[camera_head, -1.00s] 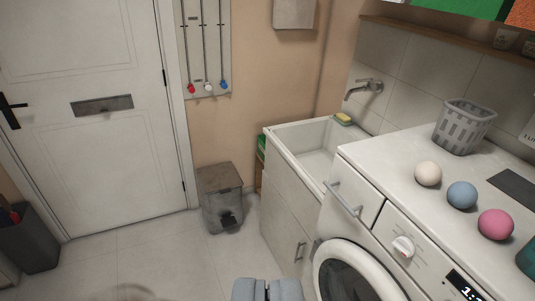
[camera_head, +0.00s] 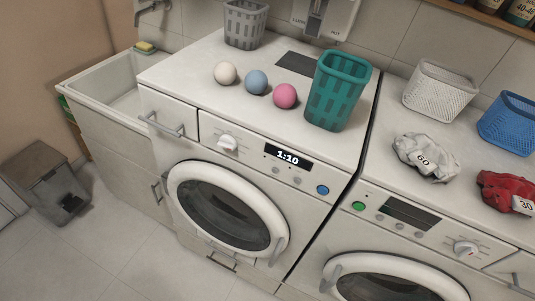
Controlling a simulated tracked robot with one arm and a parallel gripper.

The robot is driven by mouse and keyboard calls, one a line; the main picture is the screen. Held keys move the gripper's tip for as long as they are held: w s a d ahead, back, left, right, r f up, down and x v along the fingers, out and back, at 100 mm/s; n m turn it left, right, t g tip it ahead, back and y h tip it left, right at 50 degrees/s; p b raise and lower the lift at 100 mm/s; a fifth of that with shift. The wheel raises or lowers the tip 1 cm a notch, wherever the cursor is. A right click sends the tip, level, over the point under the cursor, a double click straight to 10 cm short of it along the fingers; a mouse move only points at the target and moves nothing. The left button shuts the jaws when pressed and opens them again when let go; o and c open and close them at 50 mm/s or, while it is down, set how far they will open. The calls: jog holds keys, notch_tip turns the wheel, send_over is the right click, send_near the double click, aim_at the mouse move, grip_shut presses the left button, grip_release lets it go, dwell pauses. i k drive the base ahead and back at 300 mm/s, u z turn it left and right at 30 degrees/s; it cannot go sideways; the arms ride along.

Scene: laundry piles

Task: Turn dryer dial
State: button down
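Two white front-loading machines stand side by side, and I cannot tell from labels which is the dryer. The left machine (camera_head: 255,184) has a white dial (camera_head: 228,143) left of a lit display (camera_head: 288,155) reading 1:10, and a blue button (camera_head: 322,190) at the right of its panel. The right machine (camera_head: 335,228) has a white dial (camera_head: 466,248) at the right of its panel, with a dark display (camera_head: 411,213) and a green button (camera_head: 359,206) to the left. Both round doors look closed. My gripper is not in view.
On top stand a grey basket (camera_head: 245,24), three balls, a teal basket (camera_head: 338,92), white basket (camera_head: 440,91), blue basket (camera_head: 508,123) and grey (camera_head: 425,157) and red (camera_head: 507,191) cloth bundles. A sink (camera_head: 115,88) and bin (camera_head: 46,180) are left. The floor (camera_head: 110,250) in front is clear.

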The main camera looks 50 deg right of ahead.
aim_at(226, 142)
jog(key=k, duration=1.3)
jog(key=u, duration=0.25)
jog(key=i, duration=1.8)
jog(key=z, duration=0.7)
